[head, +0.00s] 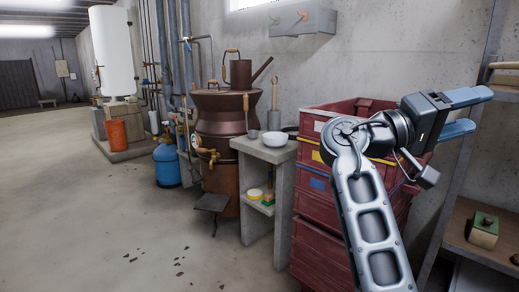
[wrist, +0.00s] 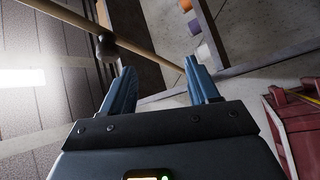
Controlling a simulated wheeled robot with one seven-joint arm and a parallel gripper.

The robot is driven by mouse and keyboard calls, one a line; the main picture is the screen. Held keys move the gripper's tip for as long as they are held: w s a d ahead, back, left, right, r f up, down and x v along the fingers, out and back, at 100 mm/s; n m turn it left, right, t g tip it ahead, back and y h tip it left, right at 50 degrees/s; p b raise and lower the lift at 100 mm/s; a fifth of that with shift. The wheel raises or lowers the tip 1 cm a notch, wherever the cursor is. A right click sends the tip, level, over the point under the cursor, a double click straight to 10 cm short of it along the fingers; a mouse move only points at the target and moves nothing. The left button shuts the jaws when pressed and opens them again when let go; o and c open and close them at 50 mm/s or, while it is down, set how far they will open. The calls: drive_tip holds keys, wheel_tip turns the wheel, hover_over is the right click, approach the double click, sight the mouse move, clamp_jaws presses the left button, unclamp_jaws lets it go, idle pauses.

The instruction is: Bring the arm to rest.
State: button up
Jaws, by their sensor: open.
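My gripper (head: 481,110) is raised at the right of the head view, in front of the upper red crates and pointing right towards the shelf unit. Its two blue fingers are apart with nothing between them. In the wrist view my gripper (wrist: 160,68) also shows open and empty. My arm reaches up from the bottom of the head view and bends at a joint in front of the crates, hiding part of them.
Stacked red crates (head: 312,247) stand behind my arm. A shelf unit (head: 463,240) is close at the right. A wooden rod (wrist: 72,16) crosses beyond the fingers. A concrete stand (head: 254,222) and copper still (head: 221,119) are further left.

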wheel_tip(320, 180, down, 12)
drive_tip(key=w+n+t+y+p, duration=0.1)
drive_tip(key=n+t+y, duration=0.1)
drive_tip(key=n+t, duration=0.55)
drive_tip(key=s+a+f+n+t+y+p, duration=0.15)
drive_tip(key=s+f+y, duration=0.25)
drive_tip(key=f, duration=0.4)
drive_tip(key=s+a+f+n+t+y, duration=0.2)
drive_tip(key=s+a+f+t+y, duration=0.15)
drive_tip(key=f, duration=0.45)
drive_tip(key=s+a+f+n+t+y+p, duration=0.1)
drive_tip(key=s+f+n+t+y, duration=0.1)
drive_tip(key=s+f+y, duration=0.4)
drive_tip(key=s+a+f+m+y+p, duration=0.1)
drive_tip(key=s+a+f+y, duration=0.15)
drive_tip(key=s, duration=0.45)
drive_tip(key=s+a+f+y, duration=0.1)
drive_tip(key=s+a, duration=0.3)
drive_tip(key=s, duration=0.3)
drive_tip(key=s+a+r+m+t+y+p, duration=0.1)
drive_tip(key=s+r+m, duration=0.4)
drive_tip(key=s+r, duration=0.7)
drive_tip(key=s+y+p, duration=0.1)
drive_tip(key=s, duration=0.2)
drive_tip(key=shift+s+a+m+t, duration=0.25)
drive_tip(key=shift+a+m+t, duration=0.1)
drive_tip(key=shift+a+m, duration=0.05)
